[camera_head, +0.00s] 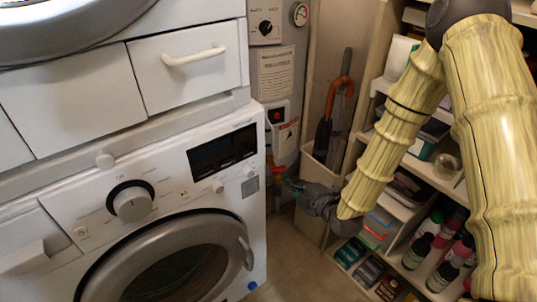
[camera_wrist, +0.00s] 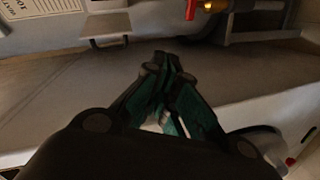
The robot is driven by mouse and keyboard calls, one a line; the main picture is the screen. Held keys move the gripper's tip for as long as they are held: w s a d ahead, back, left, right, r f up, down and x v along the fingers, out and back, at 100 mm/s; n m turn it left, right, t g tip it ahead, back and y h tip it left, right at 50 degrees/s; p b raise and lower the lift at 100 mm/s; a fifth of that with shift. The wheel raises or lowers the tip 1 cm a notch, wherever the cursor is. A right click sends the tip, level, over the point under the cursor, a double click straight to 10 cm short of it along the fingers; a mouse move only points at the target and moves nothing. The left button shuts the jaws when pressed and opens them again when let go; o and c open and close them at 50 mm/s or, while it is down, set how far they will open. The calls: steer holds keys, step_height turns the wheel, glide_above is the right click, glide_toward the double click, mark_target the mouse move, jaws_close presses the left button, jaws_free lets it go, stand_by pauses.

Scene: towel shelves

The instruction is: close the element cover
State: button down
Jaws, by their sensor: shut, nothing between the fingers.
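On the narrow grey heater unit between the washer and the shelves, a small pale panel with a red-marked label (camera_head: 286,140) sits at a tilt and looks like the element cover. I cannot tell for sure how far open it is. In the wrist view a grey plate with a protruding lip (camera_wrist: 105,24) shows at the upper left, beside pale printed labels. My gripper (camera_head: 292,185) is low in front of the unit, below the panel. In the wrist view my gripper's fingertips (camera_wrist: 165,62) are together and empty, apart from the plate.
A red valve handle (camera_head: 278,170) is just above my gripper; its brass fitting (camera_wrist: 213,6) shows in the wrist view. The white washer (camera_head: 160,180) stands left. A bin with an umbrella (camera_head: 325,155) and bottle-filled shelves (camera_head: 410,165) stand close right.

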mark_target(268, 145)
steer(key=w+a+r+n+t+y+b, duration=0.2)
steer(key=w+r+n, duration=0.2)
steer(key=r, duration=0.2)
steer(key=x, duration=0.9)
steer(key=shift+w+a+r, duration=0.15)
steer(key=shift+a, duration=0.1)
steer(key=shift+n+y, duration=0.3)
steer(key=shift+n, duration=0.1)
